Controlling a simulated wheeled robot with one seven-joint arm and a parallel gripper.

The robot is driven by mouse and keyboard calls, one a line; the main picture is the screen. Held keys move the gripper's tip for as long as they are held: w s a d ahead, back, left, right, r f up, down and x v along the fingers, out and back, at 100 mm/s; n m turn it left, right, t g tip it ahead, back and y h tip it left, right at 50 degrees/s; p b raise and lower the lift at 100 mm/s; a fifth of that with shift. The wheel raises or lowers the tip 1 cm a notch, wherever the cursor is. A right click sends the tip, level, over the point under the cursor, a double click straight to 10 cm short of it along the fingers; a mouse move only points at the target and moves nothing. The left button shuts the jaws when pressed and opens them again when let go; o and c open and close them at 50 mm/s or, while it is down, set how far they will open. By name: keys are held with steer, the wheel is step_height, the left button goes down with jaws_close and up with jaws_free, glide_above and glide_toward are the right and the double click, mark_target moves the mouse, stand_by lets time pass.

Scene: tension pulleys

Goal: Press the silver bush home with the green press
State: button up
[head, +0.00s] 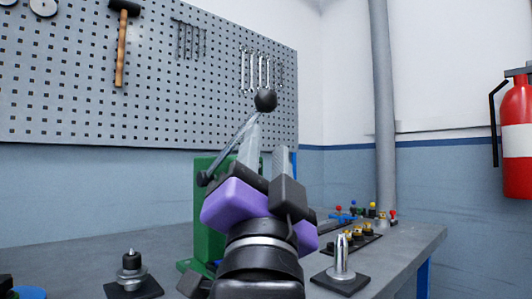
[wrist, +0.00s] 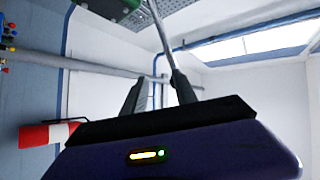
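The green press (head: 205,210) stands on the bench, largely hidden behind my arm; a piece of green also shows at the top of the wrist view (wrist: 110,6). Its lever (head: 232,147) slants up to the right and ends in a black ball knob (head: 265,100). My gripper (head: 265,152) is raised in front of the press, close to the lever. Its two fingers (wrist: 158,88) stand apart in the wrist view, and the lever rod (wrist: 158,28) runs down to the right finger. I cannot tell whether they touch. I cannot make out the silver bush; the press's working area is hidden.
A silver post on a black base (head: 341,262) stands right of my arm. A dark stepped part on a black base (head: 132,275) stands left. Behind right are a tray of brassy parts (head: 350,240) and coloured-knob pieces (head: 345,215). A pegboard (head: 160,80) backs the bench.

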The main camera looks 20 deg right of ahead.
steer(key=shift+b+v, duration=0.8)
steer(key=shift+v, duration=0.75)
steer(key=shift+s+r, duration=0.15)
steer(key=b+v, duration=0.1)
steer(key=v, duration=0.6)
steer(key=shift+s+f, duration=0.25)
steer(key=shift+f, duration=0.05)
steer(key=shift+a, duration=0.1)
